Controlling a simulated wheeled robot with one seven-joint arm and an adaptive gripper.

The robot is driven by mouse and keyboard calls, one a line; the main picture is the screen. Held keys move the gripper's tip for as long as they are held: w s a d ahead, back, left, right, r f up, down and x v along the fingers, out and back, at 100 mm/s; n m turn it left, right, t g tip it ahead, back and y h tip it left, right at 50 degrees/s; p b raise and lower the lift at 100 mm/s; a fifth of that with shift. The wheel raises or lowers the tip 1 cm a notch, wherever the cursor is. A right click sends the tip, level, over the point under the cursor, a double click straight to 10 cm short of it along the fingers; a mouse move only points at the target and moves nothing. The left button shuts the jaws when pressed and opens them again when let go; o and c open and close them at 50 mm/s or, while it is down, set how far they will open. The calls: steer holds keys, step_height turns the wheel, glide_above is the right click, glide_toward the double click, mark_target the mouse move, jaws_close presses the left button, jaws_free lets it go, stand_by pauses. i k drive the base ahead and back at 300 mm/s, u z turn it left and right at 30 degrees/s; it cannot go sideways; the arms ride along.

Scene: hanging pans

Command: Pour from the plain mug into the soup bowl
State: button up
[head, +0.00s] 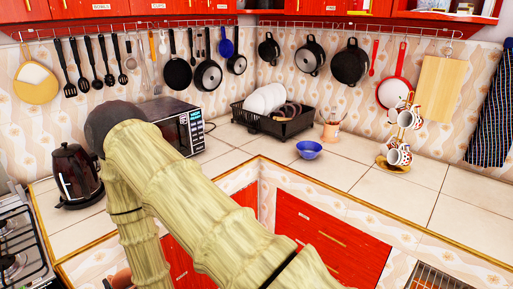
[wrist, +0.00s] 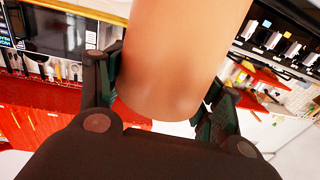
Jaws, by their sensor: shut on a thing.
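The plain mug (wrist: 182,55) is a smooth tan-orange cylinder in the wrist view. My gripper (wrist: 160,92) is shut around it, with one dark finger on each side. The mug runs off the top of that view, so one end and any contents are hidden. The bowl cannot be made out in the wrist view.
A black dish rack (head: 272,122) with white plates and a utensil cup (head: 330,131) stand behind the bowl. A mug rack (head: 396,155) stands to its right. A microwave (head: 182,128) and kettle (head: 77,175) are at left. Counter around the bowl is mostly clear. Pans hang on the wall.

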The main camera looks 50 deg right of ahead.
mark_target(309, 150)
steer(key=k, duration=1.6)
steer(key=z, duration=0.95)
steer(key=i, duration=1.25)
steer(key=u, duration=0.05)
